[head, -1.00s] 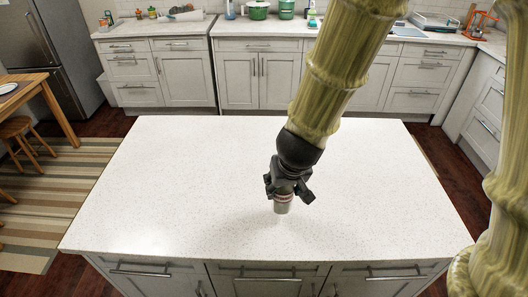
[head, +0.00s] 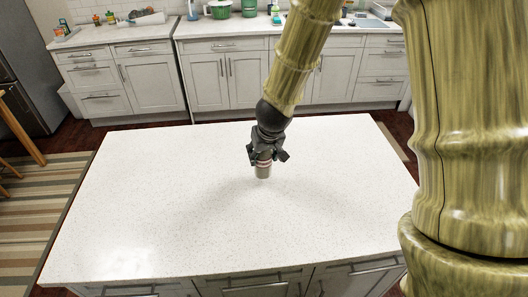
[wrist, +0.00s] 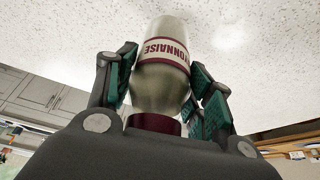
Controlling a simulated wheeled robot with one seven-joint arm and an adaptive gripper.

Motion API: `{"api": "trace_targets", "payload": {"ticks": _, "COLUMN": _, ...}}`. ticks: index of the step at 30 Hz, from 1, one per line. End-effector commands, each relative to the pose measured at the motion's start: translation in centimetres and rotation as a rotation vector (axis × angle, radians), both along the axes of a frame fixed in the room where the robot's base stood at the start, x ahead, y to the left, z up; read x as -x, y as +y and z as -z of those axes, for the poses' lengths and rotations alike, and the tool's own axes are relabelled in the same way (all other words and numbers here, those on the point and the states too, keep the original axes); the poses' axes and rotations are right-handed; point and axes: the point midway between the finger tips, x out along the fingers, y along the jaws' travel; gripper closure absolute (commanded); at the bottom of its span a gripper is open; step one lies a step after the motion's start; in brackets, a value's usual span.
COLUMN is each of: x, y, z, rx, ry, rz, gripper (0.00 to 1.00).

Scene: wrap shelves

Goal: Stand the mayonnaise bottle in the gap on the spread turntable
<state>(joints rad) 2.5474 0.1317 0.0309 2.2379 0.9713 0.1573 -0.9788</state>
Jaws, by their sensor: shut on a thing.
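The mayonnaise bottle (wrist: 161,68) is pale with a dark red cap and a red-edged label. In the wrist view its cap is toward my palm and its base points away. My gripper (wrist: 162,88) is shut on it, one finger on each side. In the head view my gripper (head: 266,155) points down over the white island top, and the lower part of the bottle (head: 263,170) shows below the fingers, roughly upright. I cannot tell whether its base touches the surface. The spread turntable and its gap are not in view.
The white speckled island counter (head: 150,200) is otherwise clear. Behind it, across a dark floor, stand white cabinets (head: 220,80) with green pots (head: 220,9) on top. A striped rug (head: 40,210) and part of a wooden table (head: 22,125) are at the left.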

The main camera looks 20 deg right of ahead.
Motion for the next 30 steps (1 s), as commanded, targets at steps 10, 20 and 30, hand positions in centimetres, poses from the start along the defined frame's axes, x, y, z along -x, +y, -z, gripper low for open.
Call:
{"api": "trace_targets", "payload": {"ticks": 10, "x": -2.5, "y": -1.2, "z": 0.4, "rx": -0.001, "ry": 0.0, "rz": -0.001, "gripper": 0.85}}
{"api": "trace_targets", "payload": {"ticks": 20, "x": -2.5, "y": -1.2, "z": 2.9, "rx": -0.002, "ry": 0.002, "rz": 0.0, "gripper": 0.85}}
{"api": "trace_targets", "payload": {"ticks": 30, "x": -2.5, "y": -1.2, "z": 3.7, "rx": 0.0, "ry": -0.001, "rz": -0.003, "gripper": 0.85}}
